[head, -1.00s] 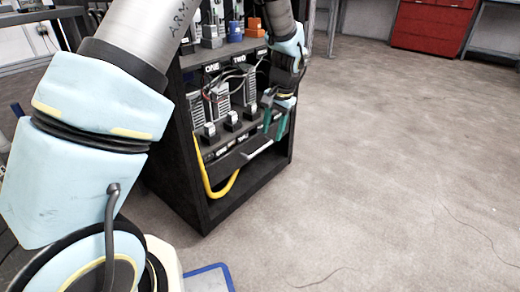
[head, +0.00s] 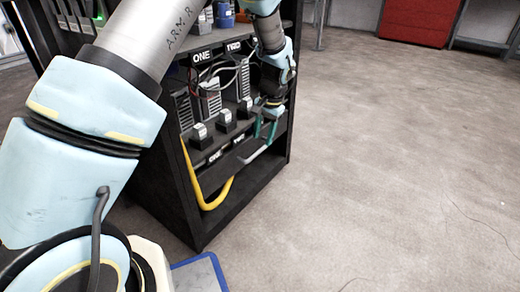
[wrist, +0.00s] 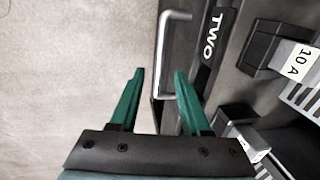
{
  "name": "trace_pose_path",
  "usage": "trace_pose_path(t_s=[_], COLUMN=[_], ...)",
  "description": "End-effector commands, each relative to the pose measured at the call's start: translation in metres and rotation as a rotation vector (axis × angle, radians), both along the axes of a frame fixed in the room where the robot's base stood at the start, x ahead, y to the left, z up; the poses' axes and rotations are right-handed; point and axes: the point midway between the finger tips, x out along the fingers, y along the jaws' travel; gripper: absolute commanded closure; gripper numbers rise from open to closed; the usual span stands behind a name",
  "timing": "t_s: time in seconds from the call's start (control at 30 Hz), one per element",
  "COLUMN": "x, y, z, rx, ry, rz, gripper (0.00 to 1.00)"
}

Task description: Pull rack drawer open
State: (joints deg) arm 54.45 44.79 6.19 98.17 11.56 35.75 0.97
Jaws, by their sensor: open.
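The black rack (head: 268,178) stands left of centre in the head view, with a dark drawer front low on it. A silver bar handle (head: 257,153) is on the drawer front. In the wrist view the handle (wrist: 163,62) lies just beyond the fingertips, beside the "TWO" label (wrist: 212,32). My gripper (head: 265,134) is in front of the rack's lower right part, with its green fingers apart. In the wrist view my gripper (wrist: 158,74) is open, with nothing held between the fingers. The drawer looks shut, though my arm hides part of the rack.
A yellow cable (head: 213,201) hangs in a loop at the rack's lower left. Several dark blocks (head: 225,119) sit on the shelf above the drawer. A red cabinet (head: 418,20) stands far back. The floor right of the rack is clear.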

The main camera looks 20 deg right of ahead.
Motion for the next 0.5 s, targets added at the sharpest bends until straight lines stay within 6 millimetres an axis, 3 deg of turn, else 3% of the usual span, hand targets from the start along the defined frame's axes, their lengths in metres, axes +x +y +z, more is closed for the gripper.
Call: trace_pose_path(t_s=[0.03,0.2,0.5], x=[0.002,0.006,0.009], y=[0.001,0.004,0.005], z=[-0.014,-0.037,-0.048], rx=[0.002,0.001,0.0], ry=[0.001,0.0,0.0], rz=[0.0,0.001,0.001], gripper=[0.53,0.53,0.53])
